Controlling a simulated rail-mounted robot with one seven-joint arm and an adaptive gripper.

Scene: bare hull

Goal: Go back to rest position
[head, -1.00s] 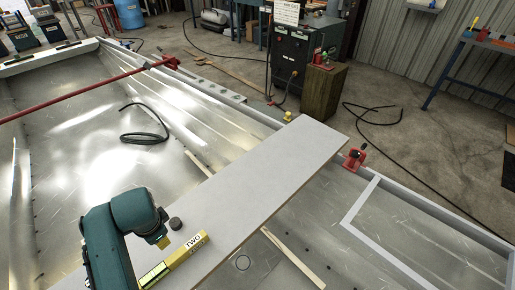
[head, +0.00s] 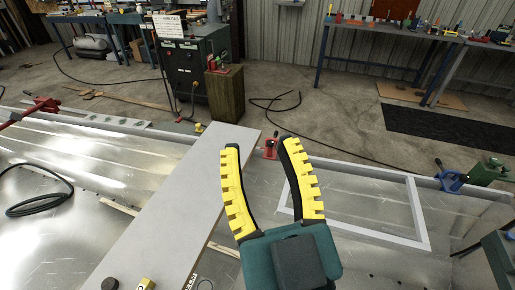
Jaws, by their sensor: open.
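My gripper (head: 262,146) shows in the lower middle of the head view, with its yellow toothed fingers spread apart and pointing up the picture. Nothing is between the fingers. It appears in front of the right edge of the long grey plank (head: 195,190) and the hull floor. A small dark round piece (head: 110,284) and a yellow block (head: 146,284) sit on the plank at the bottom edge of the view, partly cut off.
A pale rectangular frame (head: 421,205) lies right of my gripper. A red clamp (head: 270,146) and a blue clamp (head: 452,180) sit along the hull's far edge. A black hose (head: 42,198) lies on the left. Beyond stand a dark machine (head: 195,68) and a wooden block (head: 226,97).

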